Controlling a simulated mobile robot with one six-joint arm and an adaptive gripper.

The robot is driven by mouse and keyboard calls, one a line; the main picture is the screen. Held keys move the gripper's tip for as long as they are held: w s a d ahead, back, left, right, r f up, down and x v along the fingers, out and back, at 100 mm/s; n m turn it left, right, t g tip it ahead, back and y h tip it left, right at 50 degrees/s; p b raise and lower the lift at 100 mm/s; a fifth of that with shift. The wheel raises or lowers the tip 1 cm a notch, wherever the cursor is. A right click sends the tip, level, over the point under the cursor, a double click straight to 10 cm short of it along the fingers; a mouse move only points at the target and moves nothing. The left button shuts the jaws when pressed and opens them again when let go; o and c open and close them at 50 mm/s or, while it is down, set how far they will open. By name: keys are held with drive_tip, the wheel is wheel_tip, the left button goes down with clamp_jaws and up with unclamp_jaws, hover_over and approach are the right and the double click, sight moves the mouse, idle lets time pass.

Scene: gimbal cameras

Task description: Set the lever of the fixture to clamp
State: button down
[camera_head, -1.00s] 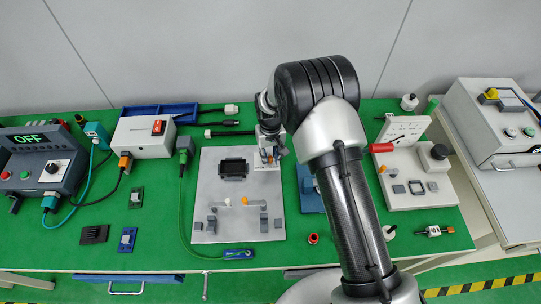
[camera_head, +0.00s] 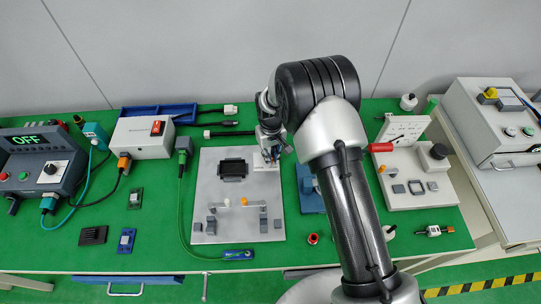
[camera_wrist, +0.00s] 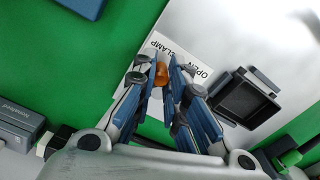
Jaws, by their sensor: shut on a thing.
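The fixture is a grey plate (camera_head: 210,185) on the green bench, with a black square frame (camera_head: 232,169) on it. A white label (camera_wrist: 182,56) with the words CLAMP and OPEN shows in the wrist view. The lever's orange knob (camera_wrist: 161,74) is between my fingers, beside the label. My gripper (camera_wrist: 162,82) is shut on the knob; in the head view it is above the plate's upper right (camera_head: 269,156). The rest of the lever is mostly hidden by my fingers, and I cannot tell exactly which word it points at.
Small grey blocks (camera_head: 211,226) and posts stand on the plate's lower half. A blue block (camera_head: 310,190) is right of the plate. A white fixture with a red handle (camera_head: 381,148) stands further right. A green cable (camera_head: 180,205) runs along the plate's left side.

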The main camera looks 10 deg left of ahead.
drive_tip(key=c, duration=1.6)
unclamp_jaws()
drive_tip(key=shift+o, duration=0.2)
wheel_tip(320, 180, up, 12)
